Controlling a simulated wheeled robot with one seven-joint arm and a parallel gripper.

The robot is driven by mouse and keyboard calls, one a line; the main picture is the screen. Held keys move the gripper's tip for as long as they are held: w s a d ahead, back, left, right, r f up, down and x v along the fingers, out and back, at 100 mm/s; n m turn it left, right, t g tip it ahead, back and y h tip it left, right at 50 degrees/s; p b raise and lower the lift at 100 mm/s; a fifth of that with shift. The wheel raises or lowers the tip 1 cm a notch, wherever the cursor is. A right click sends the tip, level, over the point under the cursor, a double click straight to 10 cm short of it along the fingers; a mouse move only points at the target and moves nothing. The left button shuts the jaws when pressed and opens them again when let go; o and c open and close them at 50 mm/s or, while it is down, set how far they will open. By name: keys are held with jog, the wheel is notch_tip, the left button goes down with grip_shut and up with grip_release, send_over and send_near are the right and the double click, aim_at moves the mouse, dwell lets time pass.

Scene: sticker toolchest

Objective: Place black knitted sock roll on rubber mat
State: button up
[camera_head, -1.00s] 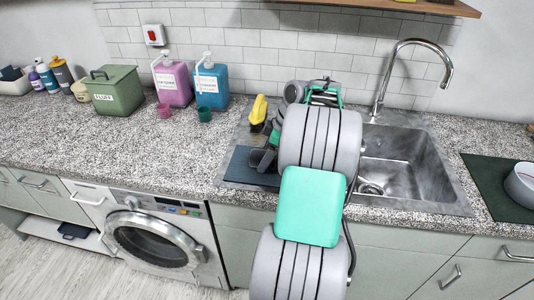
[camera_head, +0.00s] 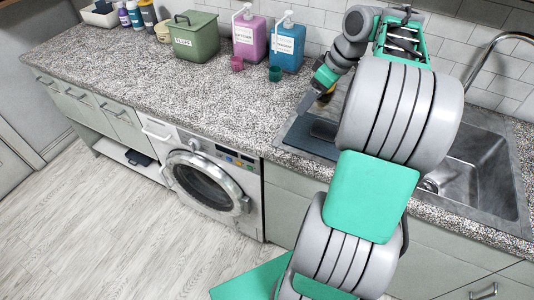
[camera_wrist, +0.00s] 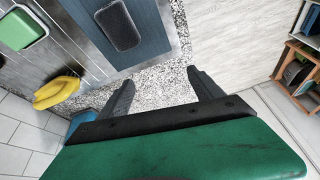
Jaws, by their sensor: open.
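A dark, rounded, oblong item (camera_wrist: 118,25) lies on a blue-grey mat (camera_wrist: 150,38) in the wrist view. It could be the black sock roll, but I cannot tell its knit. In the head view the item (camera_head: 322,130) shows partly on the mat (camera_head: 297,135), left of the sink and behind my arm. My gripper (camera_wrist: 162,84) is open and empty, with speckled counter between its fingers. It is apart from the dark item. In the head view my gripper (camera_head: 308,100) hangs above the counter near the mat, its fingers partly hidden.
A sink (camera_head: 470,175) lies right of my arm. A green bin (camera_head: 192,38), pink bottle (camera_head: 250,38) and blue bottle (camera_head: 287,48) stand at the counter's back. A yellow item (camera_wrist: 56,92) and green block (camera_wrist: 22,30) lie near the mat. The counter's left stretch is mostly clear.

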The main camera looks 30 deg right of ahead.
jog(key=a+m, duration=0.1)
jog(key=a, duration=0.9)
jog(key=s+a+f+m+h, duration=0.1)
jog(key=s+a+f+m, duration=0.1)
jog(key=s+a, duration=0.4)
jog(key=s+a+f+m+h, duration=0.1)
jog(key=s+a+f+m, duration=0.1)
jog(key=s+a, duration=0.3)
jog(key=a+f, duration=0.1)
jog(key=a, duration=0.2)
jog(key=shift+s+f+m, duration=0.3)
jog(key=shift+s, duration=0.05)
jog(key=shift+a, duration=0.1)
